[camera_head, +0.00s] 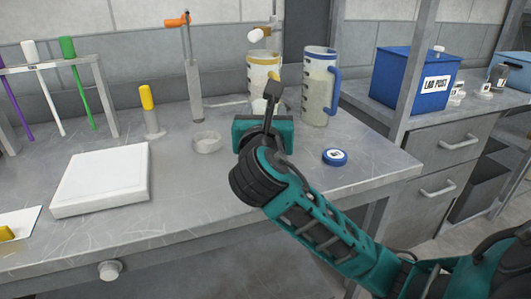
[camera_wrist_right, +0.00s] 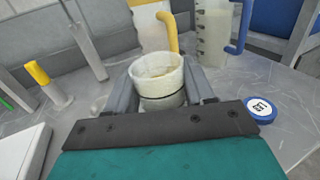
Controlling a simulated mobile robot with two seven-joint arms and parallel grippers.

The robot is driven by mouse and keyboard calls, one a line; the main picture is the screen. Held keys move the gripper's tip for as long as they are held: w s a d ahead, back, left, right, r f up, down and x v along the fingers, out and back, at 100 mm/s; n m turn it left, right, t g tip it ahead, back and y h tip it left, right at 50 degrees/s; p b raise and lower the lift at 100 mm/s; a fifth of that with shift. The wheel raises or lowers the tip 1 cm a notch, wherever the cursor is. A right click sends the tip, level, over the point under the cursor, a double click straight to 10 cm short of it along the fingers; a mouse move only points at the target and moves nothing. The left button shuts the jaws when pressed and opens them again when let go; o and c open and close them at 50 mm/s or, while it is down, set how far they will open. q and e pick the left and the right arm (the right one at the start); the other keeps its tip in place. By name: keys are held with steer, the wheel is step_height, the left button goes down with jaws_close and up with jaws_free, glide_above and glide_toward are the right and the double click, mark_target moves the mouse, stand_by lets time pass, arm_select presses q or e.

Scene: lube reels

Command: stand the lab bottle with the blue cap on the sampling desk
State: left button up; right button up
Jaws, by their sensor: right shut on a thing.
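My right gripper (camera_head: 263,114) is over the sampling desk (camera_head: 195,215), near its right part. In the right wrist view its fingers are shut around a pale, round, open-topped vessel (camera_wrist_right: 160,78) with a dark line around it. No blue cap shows on this vessel, and its base is hidden by the gripper, so I cannot tell whether it touches the desk. A flat round blue piece with a white label (camera_head: 335,157) lies on the desk to the right of the gripper; it also shows in the right wrist view (camera_wrist_right: 262,109). My left gripper is not in view.
Behind the gripper stand a yellow-handled jug (camera_head: 262,68) and a blue-handled jug (camera_head: 319,90). A white slab (camera_head: 102,180) lies front left. The front middle is clear. A blue box (camera_head: 415,78) stands right.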

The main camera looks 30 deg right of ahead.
steer(key=shift+f, duration=0.9)
step_height(320, 180, down, 4)
steer(key=shift+f+b, duration=0.15)
steer(key=shift+b, duration=0.95)
steer(key=shift+f, duration=0.15)
steer(key=o, duration=1.1)
